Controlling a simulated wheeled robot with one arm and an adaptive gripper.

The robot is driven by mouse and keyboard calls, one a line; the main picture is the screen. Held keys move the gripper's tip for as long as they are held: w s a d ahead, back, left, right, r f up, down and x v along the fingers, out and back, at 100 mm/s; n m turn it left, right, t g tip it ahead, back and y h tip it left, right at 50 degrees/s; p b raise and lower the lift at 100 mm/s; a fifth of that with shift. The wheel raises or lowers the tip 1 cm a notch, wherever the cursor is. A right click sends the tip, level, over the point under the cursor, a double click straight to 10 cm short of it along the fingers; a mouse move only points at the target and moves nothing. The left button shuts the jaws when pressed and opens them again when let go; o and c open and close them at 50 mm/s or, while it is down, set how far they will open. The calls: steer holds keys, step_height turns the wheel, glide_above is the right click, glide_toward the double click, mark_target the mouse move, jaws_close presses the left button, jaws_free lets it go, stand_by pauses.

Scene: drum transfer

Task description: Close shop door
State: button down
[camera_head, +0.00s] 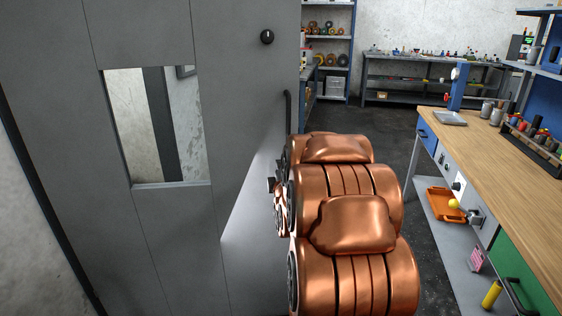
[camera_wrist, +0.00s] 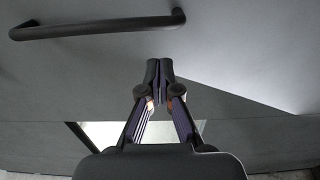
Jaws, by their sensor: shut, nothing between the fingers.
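The grey shop door (camera_head: 155,240) fills the left of the head view, with a window cut in it and a round black knob (camera_head: 267,37) near its right edge. It stands open, with the room visible past that edge. Its black bar handle (camera_head: 288,112) is partly hidden behind my copper arm. My gripper (camera_head: 271,184) is close to the door face, below the handle and mostly hidden by my arm. In the wrist view my gripper (camera_wrist: 159,72) is shut and empty, and the handle (camera_wrist: 100,27) lies beyond its tips. I cannot tell whether the tips touch the door.
A wooden workbench (camera_head: 500,150) with tools stands at the right, with an orange tray (camera_head: 445,204) on its lower shelf. Shelving (camera_head: 325,50) and another bench (camera_head: 430,70) stand at the back.

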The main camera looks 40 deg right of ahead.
mark_target(276, 151)
steer(key=shift+w+d+r+p, duration=0.15)
steer(key=shift+w+d+p, duration=0.35)
steer(key=shift+p, duration=1.45)
steer(key=shift+w+p, duration=0.25)
steer(key=shift+p, duration=0.6)
steer(key=shift+f+p+x, duration=0.2)
steer(key=shift+p+x, duration=0.3)
steer(key=shift+x, duration=2.8)
steer(key=shift+w, duration=0.15)
